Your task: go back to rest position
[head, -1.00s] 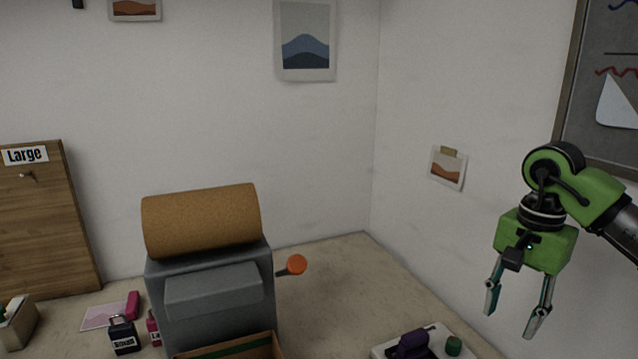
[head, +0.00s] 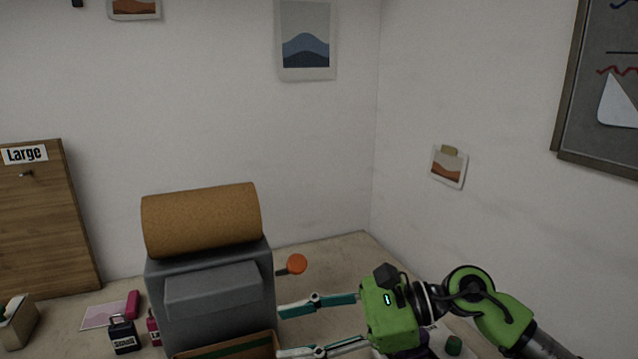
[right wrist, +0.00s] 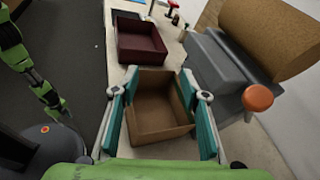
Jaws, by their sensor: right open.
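My right gripper (head: 280,333) is in the lower middle of the head view. Its fingers are spread and point left, toward the front of the grey machine (head: 212,290). In the right wrist view the open right gripper (right wrist: 160,95) has its fingers at either side of a brown open box (right wrist: 157,138). The box looks empty, and I cannot tell whether the fingers touch it. A green arm, apparently my left one, shows at the left of the right wrist view with its gripper (right wrist: 50,100) small and dark. The head view does not show it.
The machine carries a brown roll (head: 202,219) and an orange-knobbed handle (head: 297,264). A dark red tray (right wrist: 140,58) lies beyond the box. Walls enclose the back and right.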

